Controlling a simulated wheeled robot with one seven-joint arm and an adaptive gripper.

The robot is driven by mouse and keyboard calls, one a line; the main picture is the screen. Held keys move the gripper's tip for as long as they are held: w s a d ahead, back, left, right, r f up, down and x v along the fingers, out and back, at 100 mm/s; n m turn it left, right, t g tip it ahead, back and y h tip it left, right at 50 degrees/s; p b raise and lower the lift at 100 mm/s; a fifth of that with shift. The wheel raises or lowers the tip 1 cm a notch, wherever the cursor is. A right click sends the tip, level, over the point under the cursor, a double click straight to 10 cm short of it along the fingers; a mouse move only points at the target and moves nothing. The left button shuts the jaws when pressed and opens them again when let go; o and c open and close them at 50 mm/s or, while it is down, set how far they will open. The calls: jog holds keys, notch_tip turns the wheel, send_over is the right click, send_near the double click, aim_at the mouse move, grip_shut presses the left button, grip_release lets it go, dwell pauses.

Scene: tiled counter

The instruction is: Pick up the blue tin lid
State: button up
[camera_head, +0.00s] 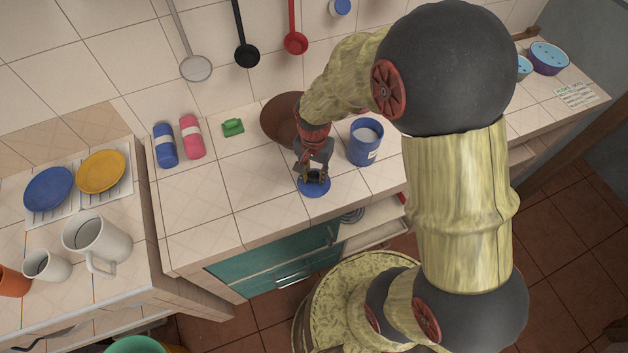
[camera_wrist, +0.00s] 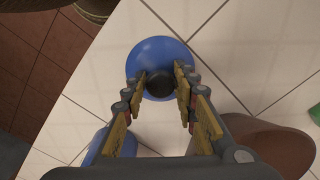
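The blue tin lid (camera_head: 314,191) lies flat on the tiled counter near its front edge. In the wrist view the lid (camera_wrist: 160,53) is a blue disc with a black knob (camera_wrist: 158,80) in its middle. My gripper (camera_head: 314,175) is over the lid, pointing down. In the wrist view its two fingers (camera_wrist: 160,88) are apart, one on each side of the knob, with a visible gap to it. Whether the fingertips touch the lid cannot be told. The blue tin (camera_head: 364,150), open with pale contents, stands to the right of the lid.
A brown bowl (camera_head: 278,118) stands behind my gripper. A green object (camera_head: 233,127), a pink bottle (camera_head: 191,137) and a blue bottle (camera_head: 165,146) are farther left. An open drawer (camera_head: 372,222) is below the counter edge. The counter left of the lid is clear.

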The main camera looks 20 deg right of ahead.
jog(key=c, duration=0.5)
jog(key=shift+c, duration=0.2)
